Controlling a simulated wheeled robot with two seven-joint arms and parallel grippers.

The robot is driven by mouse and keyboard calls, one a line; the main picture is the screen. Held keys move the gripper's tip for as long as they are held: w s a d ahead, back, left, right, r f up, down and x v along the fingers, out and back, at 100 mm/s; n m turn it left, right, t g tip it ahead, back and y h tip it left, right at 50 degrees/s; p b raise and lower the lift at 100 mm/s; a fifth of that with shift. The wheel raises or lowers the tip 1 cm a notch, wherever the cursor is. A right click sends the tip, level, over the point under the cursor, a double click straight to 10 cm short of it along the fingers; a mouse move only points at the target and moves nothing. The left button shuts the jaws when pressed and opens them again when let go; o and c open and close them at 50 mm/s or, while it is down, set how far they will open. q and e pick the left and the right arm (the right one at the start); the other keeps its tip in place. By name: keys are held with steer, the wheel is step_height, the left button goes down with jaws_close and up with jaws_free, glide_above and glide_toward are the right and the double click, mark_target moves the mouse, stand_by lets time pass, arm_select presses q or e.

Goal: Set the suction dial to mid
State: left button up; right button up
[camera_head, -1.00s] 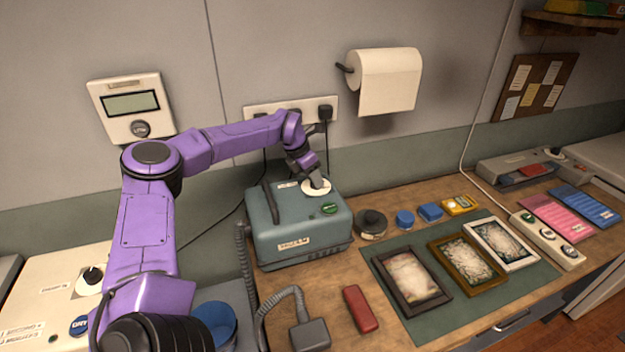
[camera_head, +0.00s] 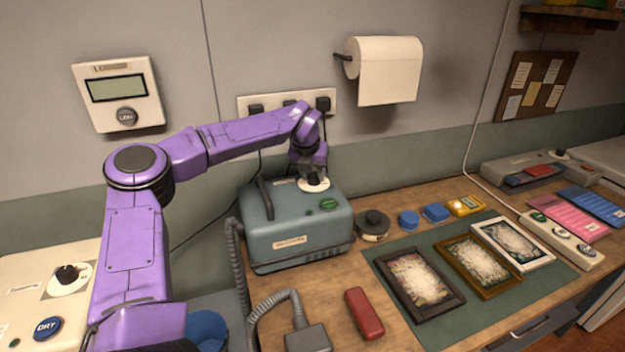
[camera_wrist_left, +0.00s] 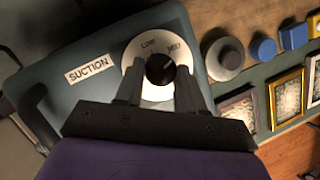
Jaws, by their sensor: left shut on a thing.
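The suction unit (camera_head: 300,225) is a teal-grey box on the bench with a black handle and a green button. Its suction dial (camera_head: 314,184) is a black knob on a white disc on top. In the left wrist view the dial (camera_wrist_left: 160,69) sits beside a "SUCTION" label, with "LOW" and "MED" on the disc; its pointer looks turned to the upper right, toward "MED". My left gripper (camera_head: 313,176) is over the unit, its fingers (camera_wrist_left: 158,84) shut on the knob from both sides. My right gripper is not in view.
Right of the unit are a round dark-knobbed object (camera_head: 373,224), blue blocks (camera_head: 435,213) and framed pictures on a green mat (camera_head: 385,262). A red block (camera_head: 364,313) and a hose with a grey head (camera_head: 308,338) lie in front. A paper roll (camera_head: 388,70) hangs behind.

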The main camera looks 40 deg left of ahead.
arm_select(q)
steer(key=shift+f+n+b, duration=0.1)
steer(key=shift+n+b, duration=0.2)
steer(key=shift+n, duration=0.2)
steer(key=o, duration=0.9)
steer(key=shift+o, duration=0.7)
steer(key=shift+w, duration=0.15)
steer(key=b+v, duration=0.1)
steer(key=v, duration=0.9)
steer(key=shift+r+b, duration=0.25)
steer(key=shift+b, duration=0.15)
steer(key=shift+d, duration=0.2)
